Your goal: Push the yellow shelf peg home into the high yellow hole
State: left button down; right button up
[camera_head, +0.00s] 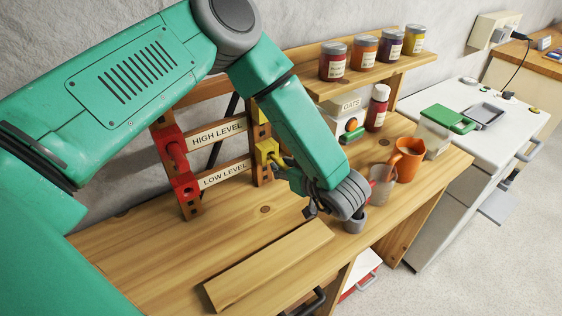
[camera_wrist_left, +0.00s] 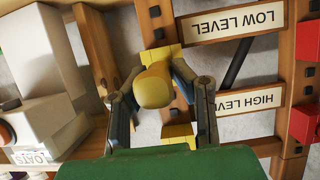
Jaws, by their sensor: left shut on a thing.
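The yellow shelf peg (camera_wrist_left: 154,90) has a rounded end facing the camera in the left wrist view. My left gripper (camera_wrist_left: 160,75) is shut on it, with one finger on each side. The peg lies in front of the low yellow block (camera_wrist_left: 163,55), which also shows in the head view (camera_head: 266,149). I cannot tell if the peg's far end is in a hole. The high yellow block (camera_wrist_left: 179,130) is apart from the peg; its hole is hidden. In the head view my arm partly covers this block. My right gripper is not in view.
The wooden rack has HIGH LEVEL (camera_head: 216,133) and LOW LEVEL (camera_head: 223,175) labels and red blocks (camera_head: 186,186) on its left post. The oats box (camera_head: 348,106), orange mug (camera_head: 405,158) and clear cup (camera_head: 381,187) stand to the right. A loose board (camera_head: 268,264) lies in front.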

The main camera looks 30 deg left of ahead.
pick_arm(q)
jog(key=shift+s+d, duration=0.3)
jog(key=shift+d, duration=0.35)
jog(key=shift+s+d, duration=0.25)
jog(key=shift+d, duration=0.4)
jog(key=shift+p, duration=0.3)
jog(key=r+p, duration=0.2)
jog(key=r, duration=0.1)
jog(key=d+r+p, duration=0.1)
jog(key=r+p, duration=0.1)
jog(key=p, duration=0.1)
jog(key=shift+s+d+r, duration=0.1)
jog(key=shift+s+r, duration=0.1)
jog(key=shift+r, duration=0.2)
jog(key=shift+d+r, duration=0.1)
jog(key=shift+r, duration=0.25)
notch_tip(320, 180, up, 6)
jog(key=d, duration=0.1)
jog(key=shift+s+d+r, duration=0.2)
jog(key=shift+s, duration=0.15)
jog(key=shift+a, duration=0.1)
jog(key=shift+w+a, duration=0.3)
jog(key=shift+a, duration=0.4)
jog(key=shift+w+a, duration=0.3)
jog(key=shift+a, duration=0.45)
jog(key=shift+w+a, duration=0.3)
jog(key=shift+a, duration=0.4)
